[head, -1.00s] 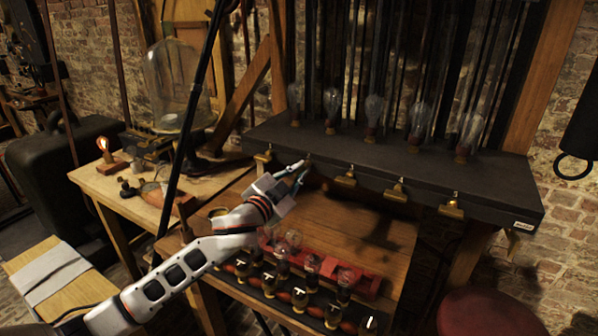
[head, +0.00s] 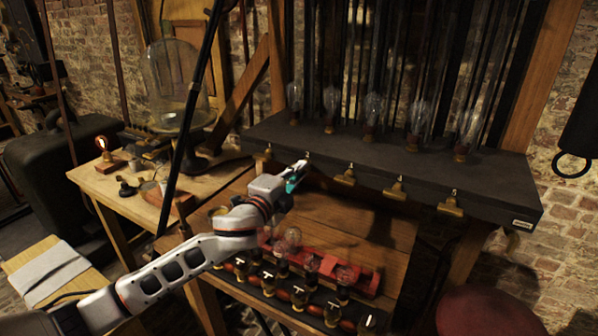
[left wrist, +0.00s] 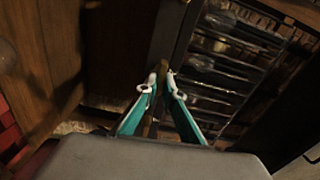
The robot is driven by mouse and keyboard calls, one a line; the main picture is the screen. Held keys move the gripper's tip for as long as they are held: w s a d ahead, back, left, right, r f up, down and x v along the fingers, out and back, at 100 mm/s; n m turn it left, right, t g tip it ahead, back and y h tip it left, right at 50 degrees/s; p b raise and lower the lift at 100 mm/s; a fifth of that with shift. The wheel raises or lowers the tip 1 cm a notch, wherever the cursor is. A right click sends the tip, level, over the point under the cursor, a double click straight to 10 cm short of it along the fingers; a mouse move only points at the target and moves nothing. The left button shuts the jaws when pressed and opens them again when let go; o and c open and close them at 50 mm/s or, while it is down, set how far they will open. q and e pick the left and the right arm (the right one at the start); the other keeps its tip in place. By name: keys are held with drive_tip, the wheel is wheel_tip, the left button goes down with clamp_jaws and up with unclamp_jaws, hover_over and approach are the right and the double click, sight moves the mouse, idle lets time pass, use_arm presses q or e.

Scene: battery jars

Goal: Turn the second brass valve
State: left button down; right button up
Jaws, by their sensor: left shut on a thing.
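A row of brass valves runs along the front edge of a black shelf. The second brass valve from the left (head: 307,155) is mostly hidden behind my left gripper (head: 302,168); only its top shows. In the left wrist view, the teal-padded fingers (left wrist: 162,86) are closed around a narrow brownish piece, the valve's handle. The first valve (head: 265,153) is just left of the gripper. The third (head: 346,175), the fourth (head: 395,189) and the fifth (head: 452,204) are to the right, untouched. My right gripper is not in view.
Glass bulbs (head: 331,108) stand on the black shelf (head: 490,190) above the valves. Below my left arm is a red rack (head: 365,282) with small bulbs and a row of dark-based knobs (head: 300,297). A glass bell jar (head: 172,85) stands on the left table (head: 95,183).

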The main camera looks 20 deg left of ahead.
use_arm(q)
drive_tip(key=shift+m, duration=0.4)
drive_tip(key=c, duration=2.2)
unclamp_jaws()
drive_tip(key=v, duration=1.2)
